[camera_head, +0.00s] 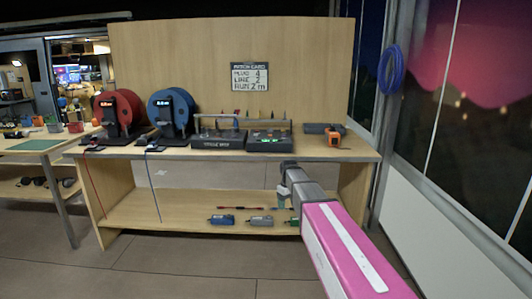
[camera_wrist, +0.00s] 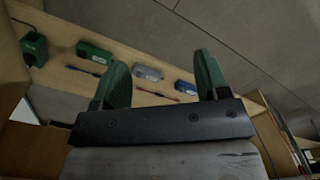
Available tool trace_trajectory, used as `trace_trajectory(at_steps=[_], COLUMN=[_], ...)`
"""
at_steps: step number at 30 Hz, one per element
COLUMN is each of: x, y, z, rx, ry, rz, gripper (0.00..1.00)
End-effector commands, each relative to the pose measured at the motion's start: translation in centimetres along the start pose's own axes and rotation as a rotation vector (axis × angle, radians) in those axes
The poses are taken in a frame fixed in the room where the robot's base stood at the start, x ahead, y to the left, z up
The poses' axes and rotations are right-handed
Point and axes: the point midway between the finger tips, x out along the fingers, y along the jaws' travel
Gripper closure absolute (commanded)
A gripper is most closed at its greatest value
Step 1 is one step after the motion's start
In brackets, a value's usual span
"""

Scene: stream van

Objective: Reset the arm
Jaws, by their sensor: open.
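My arm, with a pink link, reaches forward from the lower right in the head view. My gripper (camera_head: 284,190) is in front of the wooden workbench (camera_head: 230,154), just below its top edge and above the lower shelf. In the wrist view my gripper (camera_wrist: 160,85) shows two green fingers standing wide apart, with nothing between them. It is open and empty. Beyond the fingers, the wrist view shows the shelf with several small devices, none of them touched.
The lower shelf (camera_head: 180,210) holds a blue device (camera_head: 221,219) and a grey device (camera_head: 260,220). On the benchtop stand a red reel (camera_head: 122,108), a blue reel (camera_head: 172,108) and an orange tool (camera_head: 334,139). A window wall is at right; the floor in front is clear.

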Motion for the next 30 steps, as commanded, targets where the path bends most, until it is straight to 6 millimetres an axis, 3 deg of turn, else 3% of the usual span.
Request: trace_trajectory(at_steps=[1, 3, 9, 12, 15, 18, 30], x=[1.7, 3.8, 8.0, 9.2, 9.8, 10.2, 10.3], y=[-1.4, -2.5, -6.1, -7.6, -8.5, -9.0, -8.9], z=[4.3, 8.3, 18.9, 22.7, 25.0, 26.1, 26.2], rx=[0.066, 0.166, 0.435, 0.541, 0.612, 0.651, 0.662], ry=[-0.003, -0.003, -0.002, -0.001, 0.001, 0.002, 0.003], rz=[-0.002, -0.002, -0.001, 0.0, 0.0, 0.001, 0.001], gripper=[0.32, 0.32, 0.32, 0.32, 0.32, 0.32, 0.32])
